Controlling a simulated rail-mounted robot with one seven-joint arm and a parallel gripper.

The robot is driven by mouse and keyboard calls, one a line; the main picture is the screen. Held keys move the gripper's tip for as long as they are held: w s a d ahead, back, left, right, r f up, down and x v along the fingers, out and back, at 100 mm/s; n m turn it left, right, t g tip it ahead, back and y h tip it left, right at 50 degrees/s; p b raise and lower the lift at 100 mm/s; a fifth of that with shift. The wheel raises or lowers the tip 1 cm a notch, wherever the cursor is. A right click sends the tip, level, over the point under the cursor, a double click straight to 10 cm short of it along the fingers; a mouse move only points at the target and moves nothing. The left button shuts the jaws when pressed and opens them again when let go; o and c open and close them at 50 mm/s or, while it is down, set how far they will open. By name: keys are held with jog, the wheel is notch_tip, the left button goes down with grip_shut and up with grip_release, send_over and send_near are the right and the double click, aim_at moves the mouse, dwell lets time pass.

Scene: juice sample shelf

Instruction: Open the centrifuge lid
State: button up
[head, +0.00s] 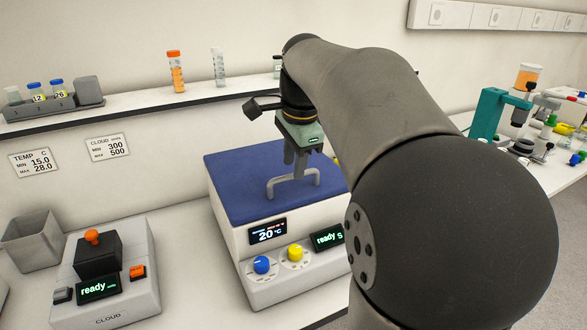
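The centrifuge is a white box (237,240) with a flat blue lid (240,180) on top. The lid lies closed on the box. A grey bracket-shaped handle (279,188) stands up from the lid. My gripper (296,168) points down right at the handle, with its fingers over the handle's top bar. From this angle I cannot tell whether the fingers touch the handle or are closed around it. My arm hides the right part of the box and lid.
A device marked CLOUD (140,300) with an orange-knobbed black block stands at left beside a grey bin (33,240). A shelf (130,105) behind holds a rack (60,110) and tubes. A teal instrument (487,115) stands at far right.

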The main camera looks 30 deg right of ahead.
jog(key=shift+w+f, duration=0.2)
jog(key=shift+f, duration=0.75)
jog(key=shift+c, duration=0.3)
